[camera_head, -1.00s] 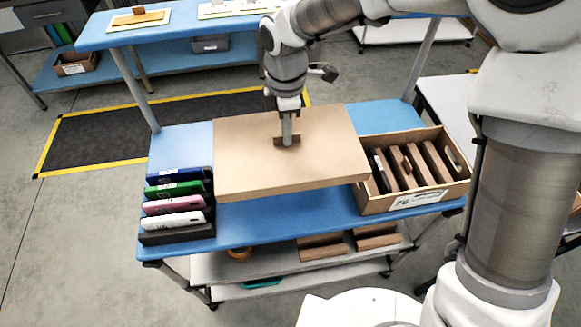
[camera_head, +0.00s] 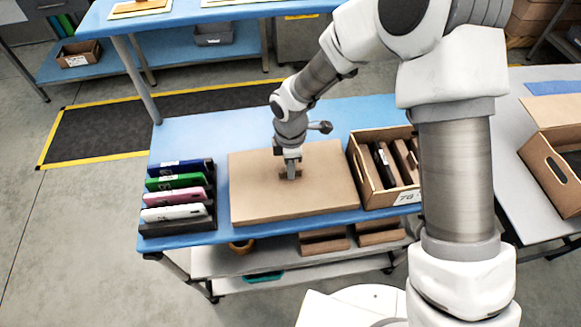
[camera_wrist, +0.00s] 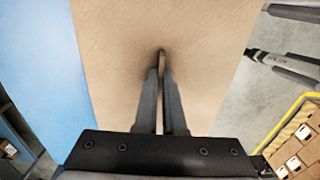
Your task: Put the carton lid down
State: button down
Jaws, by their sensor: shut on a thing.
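The carton lid (camera_head: 250,195), a flat brown panel with a small raised grip, is over the blue table between the rack of cases and the open carton. It lies level, low on or just above the table top; I cannot tell if it touches. My gripper (camera_head: 290,175) points down at the middle of the lid and is shut on its grip. In the wrist view the fingers (camera_wrist: 162,70) are close together over the lid (camera_wrist: 115,45), which fills most of the picture.
The open carton (camera_head: 366,178) with several brown and dark items stands right of the lid, partly behind my arm. A rack with blue, green, pink and white cases (camera_head: 175,198) stands at the left. Blue table top (camera_head: 215,130) is bare behind the lid.

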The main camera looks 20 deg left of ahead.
jog(key=c, duration=1.4)
grip_release()
jog(key=shift+f, duration=0.15)
jog(key=shift+c, duration=0.2)
jog(key=o, duration=0.4)
jog(key=shift+o, duration=0.2)
notch_tip(320, 180, up, 12)
jog(key=shift+r+p, duration=0.25)
jog(key=shift+p, duration=0.2)
